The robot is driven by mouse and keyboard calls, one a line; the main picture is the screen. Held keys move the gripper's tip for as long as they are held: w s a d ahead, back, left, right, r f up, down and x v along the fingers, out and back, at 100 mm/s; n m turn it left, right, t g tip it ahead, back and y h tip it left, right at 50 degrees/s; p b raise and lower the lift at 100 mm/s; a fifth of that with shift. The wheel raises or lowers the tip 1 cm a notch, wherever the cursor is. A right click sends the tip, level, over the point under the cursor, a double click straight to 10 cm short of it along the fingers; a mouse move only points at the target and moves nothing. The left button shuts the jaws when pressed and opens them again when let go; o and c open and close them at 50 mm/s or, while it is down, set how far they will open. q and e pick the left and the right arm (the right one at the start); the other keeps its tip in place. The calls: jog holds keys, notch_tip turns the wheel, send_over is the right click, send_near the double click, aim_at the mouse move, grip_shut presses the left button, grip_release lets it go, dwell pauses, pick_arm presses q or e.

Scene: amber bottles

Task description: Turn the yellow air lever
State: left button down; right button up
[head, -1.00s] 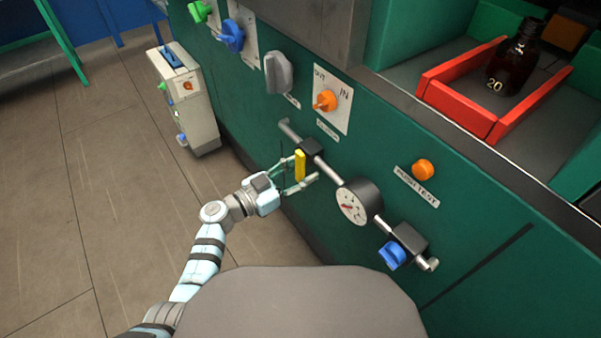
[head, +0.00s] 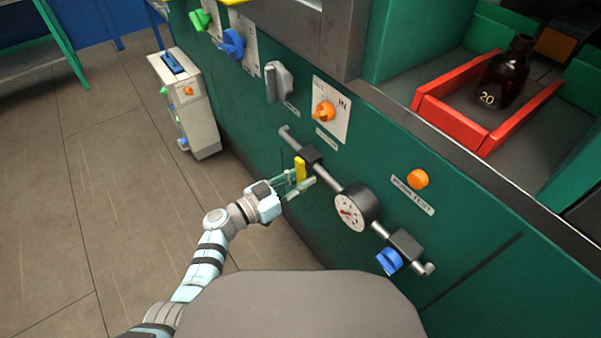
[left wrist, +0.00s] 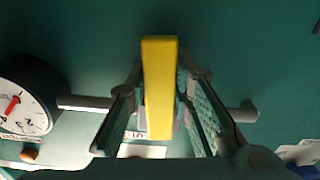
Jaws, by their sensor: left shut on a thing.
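The yellow air lever (head: 300,170) sits on a dark valve block (head: 311,155) on the grey pipe along the green panel. In the left wrist view the yellow lever (left wrist: 160,85) stands long and upright in the picture, between my fingers. My left gripper (head: 299,183) is shut on the lever, with a finger on each side; it also shows in the left wrist view (left wrist: 162,105). My right gripper is not in view.
A round gauge (head: 354,209) and a blue knob (head: 389,262) sit further along the pipe. An orange knob (head: 323,111), a grey handle (head: 279,82) and an orange button (head: 418,179) are on the panel. A red tray (head: 430,106) holds an amber bottle (head: 505,75).

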pick_arm(q)
jog(key=n+p, duration=0.1)
jog(key=s+n+p, duration=0.1)
jog(key=p, duration=0.1)
jog(key=d+n+p, duration=0.1)
jog(key=n+p, duration=0.1)
jog(key=shift+s+r, duration=0.25)
jog(key=shift+r, duration=0.15)
jog(key=shift+s+d+n, duration=0.1)
jog(key=shift+n, duration=0.3)
jog(key=shift+s+n+p, duration=0.1)
jog(key=shift+n+p, duration=0.3)
jog(key=shift+p, duration=0.1)
jog(key=shift+d, duration=0.1)
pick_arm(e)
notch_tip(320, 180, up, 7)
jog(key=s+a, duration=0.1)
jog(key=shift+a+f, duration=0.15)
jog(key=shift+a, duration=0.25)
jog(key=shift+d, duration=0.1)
pick_arm(q)
jog(key=c, duration=1.4)
grip_release()
jog(key=shift+s, duration=0.1)
jog(key=v, duration=1.2)
